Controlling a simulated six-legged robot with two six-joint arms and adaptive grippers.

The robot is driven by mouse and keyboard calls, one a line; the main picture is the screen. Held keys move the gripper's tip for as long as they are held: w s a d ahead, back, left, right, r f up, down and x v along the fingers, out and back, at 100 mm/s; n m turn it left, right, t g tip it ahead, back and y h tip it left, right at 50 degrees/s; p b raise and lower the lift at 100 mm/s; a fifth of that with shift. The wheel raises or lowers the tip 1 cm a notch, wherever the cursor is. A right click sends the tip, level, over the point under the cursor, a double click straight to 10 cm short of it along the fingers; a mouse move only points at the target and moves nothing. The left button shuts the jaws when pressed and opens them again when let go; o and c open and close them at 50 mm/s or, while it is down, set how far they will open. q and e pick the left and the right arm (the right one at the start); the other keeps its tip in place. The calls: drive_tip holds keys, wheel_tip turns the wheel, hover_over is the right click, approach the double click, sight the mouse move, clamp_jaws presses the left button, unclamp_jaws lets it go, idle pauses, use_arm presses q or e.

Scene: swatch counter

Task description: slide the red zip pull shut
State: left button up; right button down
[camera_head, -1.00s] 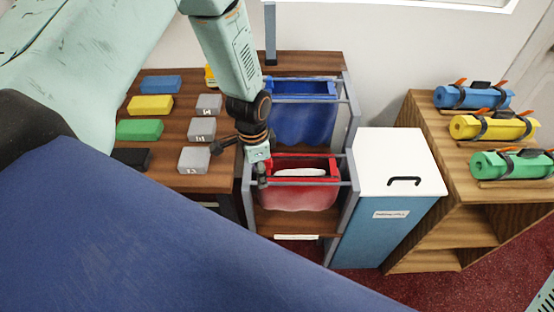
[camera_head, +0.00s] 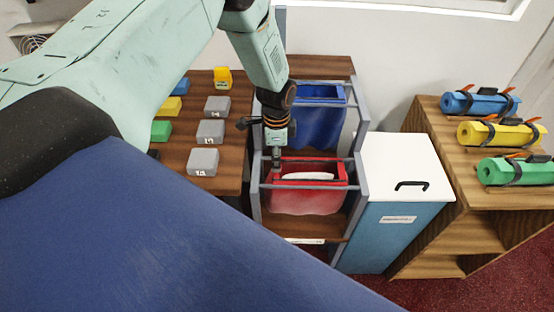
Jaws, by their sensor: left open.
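The red bag (camera_head: 306,200) hangs in the lower, nearer part of a grey metal rack. Its top is open, with a pale strip (camera_head: 308,176) showing inside the opening. I cannot make out the red zip pull; it is too small or hidden by my gripper. My left gripper (camera_head: 277,164) points down over the left end of the red bag's top rim. It is open, its fingers small and close to the rim; I cannot tell whether they touch it. My right gripper is not in view.
A blue bag (camera_head: 318,122) hangs behind the red one. A white-lidded blue bin (camera_head: 385,235) stands right of the rack. Grey blocks (camera_head: 203,162) and coloured blocks lie on the wooden table at left. Rolled bundles (camera_head: 502,133) lie on the right shelf.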

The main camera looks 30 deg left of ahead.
use_arm(q)
drive_tip(key=shift+s+d+f, duration=0.2)
drive_tip(key=shift+d+f, duration=0.05)
drive_tip(key=shift+d, duration=0.1)
drive_tip(key=shift+w+a+f, duration=0.1)
drive_tip(key=shift+w+f, duration=0.05)
drive_tip(key=shift+a+f, duration=0.1)
drive_tip(key=shift+a, duration=0.05)
drive_tip(key=c, duration=0.3)
drive_tip(key=shift+d+r, duration=0.2)
drive_tip(key=c, duration=0.5)
drive_tip(key=shift+f, duration=0.1)
clamp_jaws()
drive_tip(key=shift+s, duration=0.2)
